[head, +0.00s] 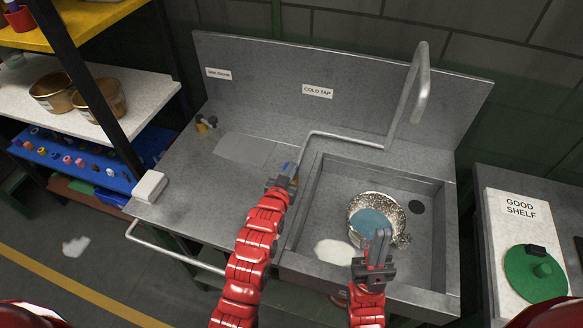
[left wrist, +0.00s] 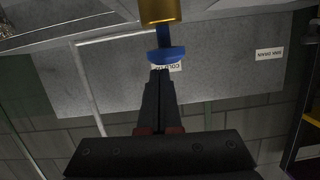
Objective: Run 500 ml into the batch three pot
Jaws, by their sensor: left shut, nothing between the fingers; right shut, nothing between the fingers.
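A speckled metal pot (head: 361,204) stands in the sink basin, with a blue-grey surface inside that looks like water. I cannot read any batch label on it. The cold tap's spout (head: 419,95) rises from a long pipe and arches over the basin. The tap's blue knob (left wrist: 166,53) sits on a brass valve (left wrist: 160,12) in the left wrist view. My left gripper (head: 281,182) is shut at the knob, its tips (left wrist: 160,72) against or just short of it. My right gripper (head: 378,240) is shut at the pot's near side, partly hiding it; contact is unclear.
The sink basin (head: 433,245) has a dark drain and a white patch near the pot. A second valve (head: 206,123) is at the counter's left. A shelf with brass pots (head: 98,100) stands left; the good shelf (head: 505,237) with a green lid (head: 530,285) stands right.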

